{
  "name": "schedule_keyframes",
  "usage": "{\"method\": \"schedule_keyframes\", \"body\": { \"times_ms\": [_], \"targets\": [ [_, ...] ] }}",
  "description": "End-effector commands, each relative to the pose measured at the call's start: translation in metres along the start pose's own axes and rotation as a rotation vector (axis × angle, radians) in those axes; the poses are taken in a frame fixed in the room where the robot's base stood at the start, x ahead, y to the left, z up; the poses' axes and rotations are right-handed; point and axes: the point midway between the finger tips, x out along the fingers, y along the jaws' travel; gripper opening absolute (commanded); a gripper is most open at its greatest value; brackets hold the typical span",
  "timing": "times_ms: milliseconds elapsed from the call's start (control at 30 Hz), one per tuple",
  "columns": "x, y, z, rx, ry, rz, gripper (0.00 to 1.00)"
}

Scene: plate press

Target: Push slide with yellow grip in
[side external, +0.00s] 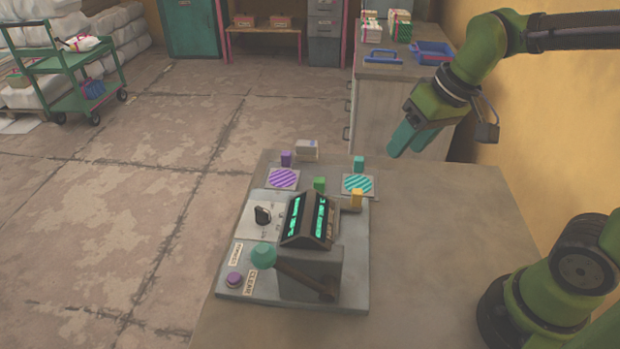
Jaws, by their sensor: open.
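The plate press (313,262) is a grey machine on the table with a lit green display. The yellow grip (356,198) stands upright at its back right corner. The slide under this grip is mostly hidden, and I cannot tell how far out it is. A green grip (320,184) stands behind the display. My gripper (403,146) is open and empty, with teal fingers pointing down, raised in the air behind and to the right of the yellow grip, apart from it.
Behind the press lie a purple striped plate (283,179) and a teal striped plate (358,184), with a purple block (286,158) and a teal block (359,163). A lever with a teal knob (263,255) sticks out in front. The table's right side (430,220) is clear.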

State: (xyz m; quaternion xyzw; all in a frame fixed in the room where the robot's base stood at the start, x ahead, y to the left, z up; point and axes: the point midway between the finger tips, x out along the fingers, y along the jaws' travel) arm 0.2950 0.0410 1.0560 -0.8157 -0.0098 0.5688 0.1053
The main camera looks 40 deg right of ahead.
Motion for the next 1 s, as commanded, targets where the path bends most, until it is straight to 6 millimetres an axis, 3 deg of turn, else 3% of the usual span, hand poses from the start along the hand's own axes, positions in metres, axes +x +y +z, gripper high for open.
{"method": "schedule_keyframes", "body": {
  "times_ms": [300,467,567,733,1000],
  "targets": [
    [0.055,-0.013,-0.068,-0.577,-0.316,0.054,0.49],
    [0.053,-0.015,-0.087,-0.807,-0.379,0.039,0.49],
    [0.047,-0.015,-0.087,-0.880,-0.394,0.029,0.49],
    [0.055,-0.013,-0.082,-0.917,-0.406,0.017,0.49],
    [0.101,-0.003,-0.065,-0.914,-0.409,0.016,0.49]
  ]
}}
